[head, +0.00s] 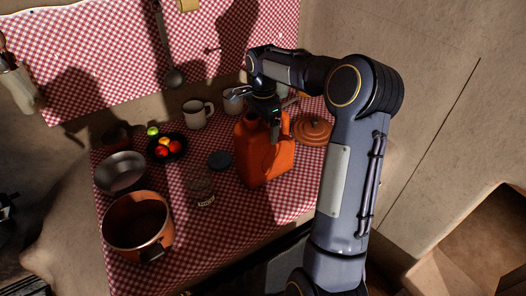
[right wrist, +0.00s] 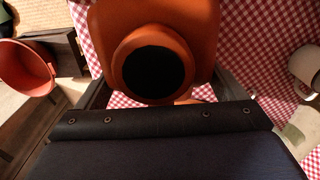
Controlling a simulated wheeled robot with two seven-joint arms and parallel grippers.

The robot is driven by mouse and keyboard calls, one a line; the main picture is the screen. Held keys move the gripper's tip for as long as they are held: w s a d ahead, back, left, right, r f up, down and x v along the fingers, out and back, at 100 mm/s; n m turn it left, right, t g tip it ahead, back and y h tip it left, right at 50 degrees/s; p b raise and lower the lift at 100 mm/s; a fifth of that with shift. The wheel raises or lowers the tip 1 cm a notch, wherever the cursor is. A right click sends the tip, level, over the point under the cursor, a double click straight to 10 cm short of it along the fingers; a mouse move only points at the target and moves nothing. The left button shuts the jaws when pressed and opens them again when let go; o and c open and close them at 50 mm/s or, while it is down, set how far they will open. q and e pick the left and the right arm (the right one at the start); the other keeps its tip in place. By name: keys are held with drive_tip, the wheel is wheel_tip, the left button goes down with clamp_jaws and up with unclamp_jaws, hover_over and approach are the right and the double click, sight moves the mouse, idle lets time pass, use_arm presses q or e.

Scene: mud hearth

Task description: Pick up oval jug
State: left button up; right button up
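The oval jug is an orange, flat-sided jug (head: 262,165) standing upright on the red-checked cloth, near the counter's front right. Its dark round mouth (right wrist: 153,72) fills the middle of the right wrist view. My right gripper (head: 274,126) is over the top of the jug, pointing down. In the right wrist view its two fingers are spread wide, one each side of the mouth, with cloth showing between finger and jug. The fingertips are partly hidden, so I cannot tell whether they touch the jug. My left gripper is not in view.
A copper pot (head: 138,222), a metal bowl (head: 120,172), a glass jar (head: 201,190) and a dark fruit bowl (head: 178,155) stand to the left. White mugs (head: 196,113) stand behind. A terracotta lidded dish (head: 313,130) is close on the right.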

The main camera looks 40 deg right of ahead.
drive_tip(key=c, duration=1.2)
drive_tip(key=shift+r, duration=0.1)
drive_tip(key=shift+r, duration=0.1)
